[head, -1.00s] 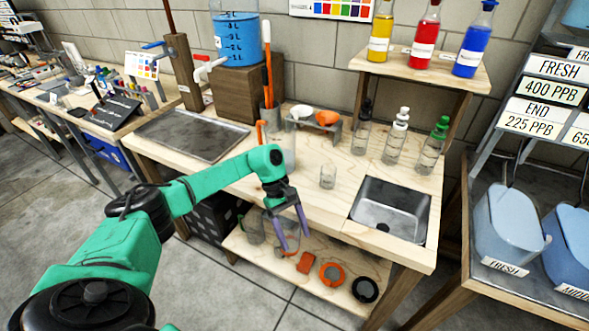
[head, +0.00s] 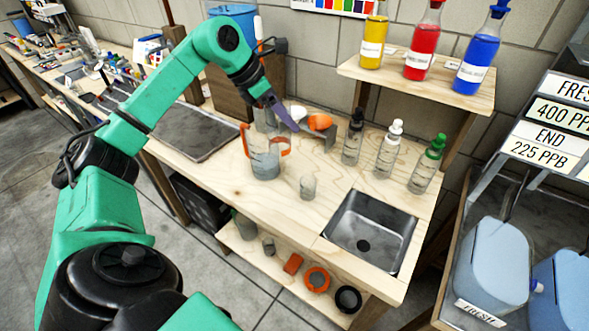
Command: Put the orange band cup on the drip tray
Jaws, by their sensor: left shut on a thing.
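My left gripper (head: 283,112) is raised over the worktop, its purple fingers shut on a clear vessel. An orange strip (head: 284,146) shows below the fingers and seems to be the band of this orange band cup. The cup overlaps a clear jug with an orange handle (head: 265,166) standing on the wood, so their outlines are hard to separate. The drip tray seems to be the flat grey metal tray (head: 192,132) left of the gripper, partly behind my left arm. Its visible surface is bare. My right gripper is not in view.
Several bottles (head: 388,150) stand beyond. Cups and rings lie on the lower shelf (head: 260,268).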

